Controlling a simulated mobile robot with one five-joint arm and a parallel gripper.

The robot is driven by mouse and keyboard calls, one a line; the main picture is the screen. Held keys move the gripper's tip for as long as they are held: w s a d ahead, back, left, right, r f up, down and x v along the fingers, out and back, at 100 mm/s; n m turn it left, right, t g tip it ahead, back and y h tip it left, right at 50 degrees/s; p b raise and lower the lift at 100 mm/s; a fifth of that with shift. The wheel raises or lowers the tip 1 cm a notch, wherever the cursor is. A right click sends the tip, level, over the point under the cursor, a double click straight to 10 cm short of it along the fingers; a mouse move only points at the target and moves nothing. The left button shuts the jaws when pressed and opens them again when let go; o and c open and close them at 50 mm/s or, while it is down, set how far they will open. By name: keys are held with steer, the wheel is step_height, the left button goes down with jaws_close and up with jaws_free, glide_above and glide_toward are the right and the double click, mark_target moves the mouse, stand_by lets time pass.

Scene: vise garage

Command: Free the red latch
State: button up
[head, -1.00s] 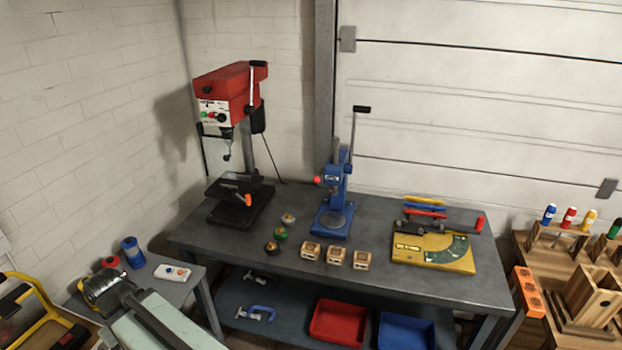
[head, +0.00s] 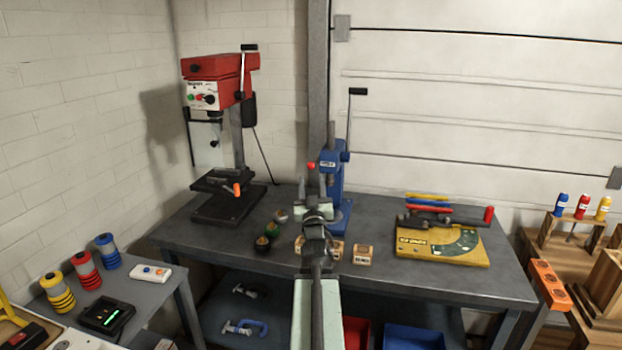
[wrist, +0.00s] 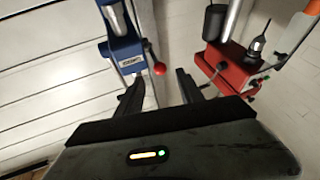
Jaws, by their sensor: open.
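I cannot tell for sure which part is the red latch. A blue lever press (head: 333,180) stands at the back middle of the bench, with a red ball knob (head: 311,165) on its left side. A yellow fixture (head: 440,247) lies to its right, with a red-ended handle (head: 488,214) along its back. My gripper (head: 313,186) is open and empty, in front of the blue press and partly hiding it. In the wrist view, the red knob (wrist: 159,68) shows between the open fingers; I cannot tell how far beyond them it is.
A red drill press (head: 213,85) stands at the back left. Small round pieces (head: 271,230) and wooden blocks (head: 362,254) sit near my arm. Coloured bars (head: 427,202) lie behind the yellow fixture. A side table (head: 140,300) holds several spools.

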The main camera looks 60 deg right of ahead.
mark_target(310, 168)
steer(key=p+x, duration=0.3)
steer(key=x, duration=0.5)
steer(key=shift+r, duration=0.15)
steer(key=shift+a, duration=0.1)
jaws_close()
stand_by(1.1)
